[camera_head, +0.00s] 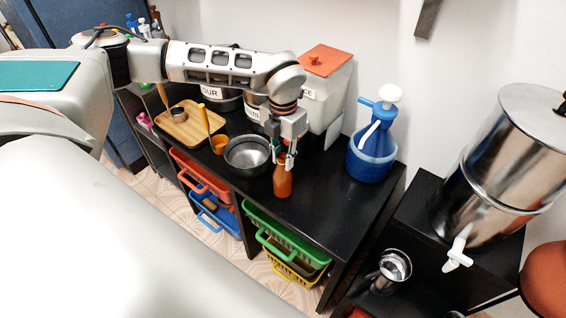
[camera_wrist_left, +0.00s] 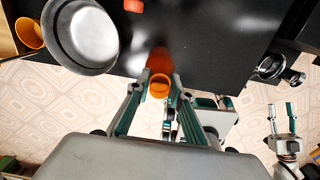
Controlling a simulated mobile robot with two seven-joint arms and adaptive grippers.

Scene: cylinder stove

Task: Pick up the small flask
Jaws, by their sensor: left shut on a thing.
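The small flask (camera_head: 283,182) is an orange-brown bottle standing upright at the front part of the black counter. My left gripper (camera_head: 286,160) comes down from above and is shut on its neck, hiding the top from the head view. In the left wrist view the flask (camera_wrist_left: 160,62) shows with its round orange mouth between the two fingers of my left gripper (camera_wrist_left: 156,90). I cannot tell whether its base touches the counter. My right gripper (camera_wrist_left: 281,108) shows at the right of the left wrist view, fingers apart and empty, away from the flask.
A metal bowl (camera_head: 247,154) stands just left of the flask. A white container with a red lid (camera_head: 327,60) is behind, and a blue pump jug (camera_head: 371,155) stands right. Coloured baskets (camera_head: 285,238) sit under the counter. The counter (camera_head: 312,217) right of the flask is clear.

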